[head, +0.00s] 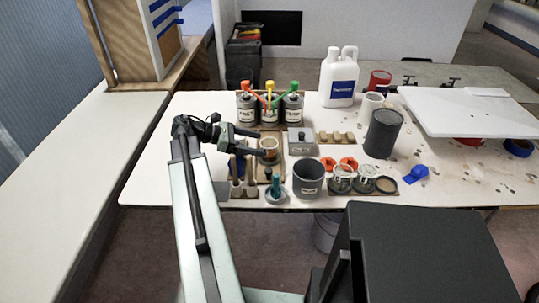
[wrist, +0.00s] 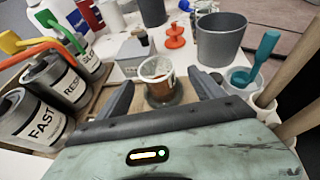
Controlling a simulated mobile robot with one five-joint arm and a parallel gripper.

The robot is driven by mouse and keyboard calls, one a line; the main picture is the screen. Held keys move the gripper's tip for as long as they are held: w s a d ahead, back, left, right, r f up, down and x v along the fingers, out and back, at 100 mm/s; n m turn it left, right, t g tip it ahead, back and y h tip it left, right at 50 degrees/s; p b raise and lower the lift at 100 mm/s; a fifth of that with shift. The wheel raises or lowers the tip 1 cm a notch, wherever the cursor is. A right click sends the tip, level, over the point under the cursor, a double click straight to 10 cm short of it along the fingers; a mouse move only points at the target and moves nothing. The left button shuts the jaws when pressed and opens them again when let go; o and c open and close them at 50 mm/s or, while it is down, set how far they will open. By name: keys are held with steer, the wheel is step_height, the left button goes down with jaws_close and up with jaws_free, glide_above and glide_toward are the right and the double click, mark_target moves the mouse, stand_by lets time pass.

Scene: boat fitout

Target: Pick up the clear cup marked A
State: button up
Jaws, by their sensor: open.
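A clear cup with a pale rim and amber-brown contents (wrist: 158,83) stands upright on a dark round base, between my jaws in the wrist view. It also shows in the head view (head: 268,143), partly hidden by my gripper. My gripper (head: 262,147) is open, with one finger on each side of this cup; a gap shows in the wrist view (wrist: 160,90). Two clear jars or cups (head: 341,179) stand on a wooden board further right in the head view. I cannot read a letter A on any of them.
A dark cylinder (head: 383,134) stands right; the table's left side is clear.

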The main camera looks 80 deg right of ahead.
steer(key=x, duration=0.2)
steer(key=b+x, duration=0.1)
steer(key=x, duration=0.1)
steer(key=b+x, duration=0.1)
steer(key=x, duration=0.1)
steer(key=shift+w+d+f, duration=0.2)
steer(key=shift+w+f, duration=0.05)
steer(key=c, duration=1.5)
step_height(320, 180, up, 10)
steer(key=p, duration=0.9)
steer(key=shift+p, duration=0.4)
